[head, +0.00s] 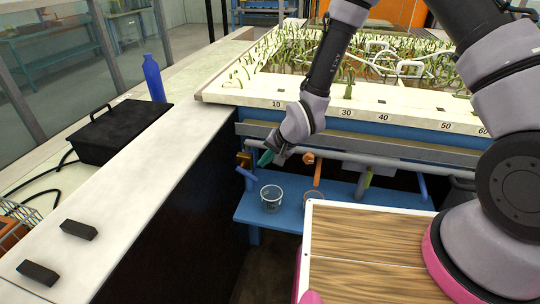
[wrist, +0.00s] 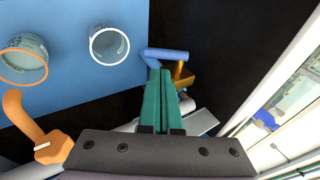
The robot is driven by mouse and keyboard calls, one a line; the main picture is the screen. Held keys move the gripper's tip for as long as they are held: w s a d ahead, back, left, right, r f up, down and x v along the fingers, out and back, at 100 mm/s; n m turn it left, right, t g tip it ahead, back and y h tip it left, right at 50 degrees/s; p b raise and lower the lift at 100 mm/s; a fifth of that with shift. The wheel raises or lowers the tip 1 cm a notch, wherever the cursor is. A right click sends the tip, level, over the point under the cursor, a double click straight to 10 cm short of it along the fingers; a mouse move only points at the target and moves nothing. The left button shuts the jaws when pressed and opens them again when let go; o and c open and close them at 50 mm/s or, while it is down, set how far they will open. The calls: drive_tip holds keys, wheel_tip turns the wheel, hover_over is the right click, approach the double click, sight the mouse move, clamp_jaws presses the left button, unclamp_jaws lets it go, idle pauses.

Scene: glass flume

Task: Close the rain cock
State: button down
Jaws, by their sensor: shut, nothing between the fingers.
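A grey pipe (head: 345,159) runs below the planted bed and carries several cocks. The leftmost has a brass body (head: 243,159) and a blue spout (head: 247,178); in the wrist view the brass body (wrist: 183,75) and blue part (wrist: 165,54) lie just beyond my fingertips. An orange cock (head: 309,158) is to its right, and it shows at the lower left of the wrist view (wrist: 50,148). No readable label shows which is the rain cock. My gripper (head: 265,158), with teal fingers, is shut and empty near the brass cock; contact cannot be told.
A blue bench (head: 285,213) below holds a clear bucket (head: 271,198) and an orange-rimmed bucket (wrist: 24,60). A white ledge (head: 120,190) with a black case (head: 120,130) and blue bottle (head: 153,78) is at left. A wooden-topped board (head: 365,235) is in front.

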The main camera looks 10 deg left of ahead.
sight(254, 178)
drive_tip(key=x, duration=0.7)
drive_tip(key=shift+w+a+f, duration=0.1)
drive_tip(key=shift+f, duration=0.1)
drive_tip(key=shift+f+y, duration=0.2)
drive_tip(key=shift+y, duration=0.2)
drive_tip(key=shift+d+f+y, duration=0.25)
drive_tip(key=shift+f+y, duration=0.25)
drive_tip(key=shift+y, duration=0.1)
drive_tip(key=f+y, duration=0.1)
drive_tip(key=t+y, duration=0.1)
drive_tip(key=y, duration=0.1)
drive_tip(key=shift+a+f+m+y, duration=0.15)
drive_tip(key=shift+f+m+y, duration=0.15)
drive_tip(key=shift+f+m, duration=0.1)
drive_tip(key=shift+a, duration=0.2)
drive_tip(key=shift+a+f, duration=0.35)
drive_tip(key=shift+f, duration=0.2)
drive_tip(key=shift+a+f, duration=0.3)
drive_tip(key=shift+f, duration=0.25)
drive_tip(key=shift+a+f, duration=0.1)
